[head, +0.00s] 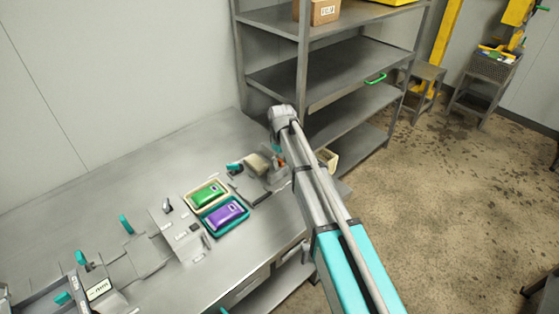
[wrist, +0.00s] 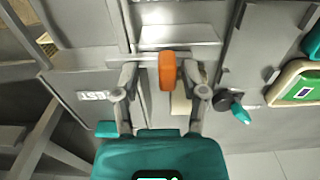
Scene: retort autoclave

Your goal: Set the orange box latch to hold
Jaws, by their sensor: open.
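The orange latch (wrist: 167,70) is a rounded upright tab in the middle of the wrist view, in front of a grey metal bar. My gripper (wrist: 164,78) is open, with one finger on each side of the orange latch. Gaps show between the latch and both fingers, so it is not gripped. In the head view a small orange patch (head: 282,159) shows at the bench's right end, beside my arm. My gripper is mostly hidden there by my own arm. The latch's setting cannot be read.
A teal-handled lever (wrist: 238,108) stands right of my gripper in the wrist view. On the bench, a cream tray (head: 187,200) holds a green pack and a teal tray (head: 209,228) holds a purple one. A grey shelf rack (head: 303,75) stands behind my arm.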

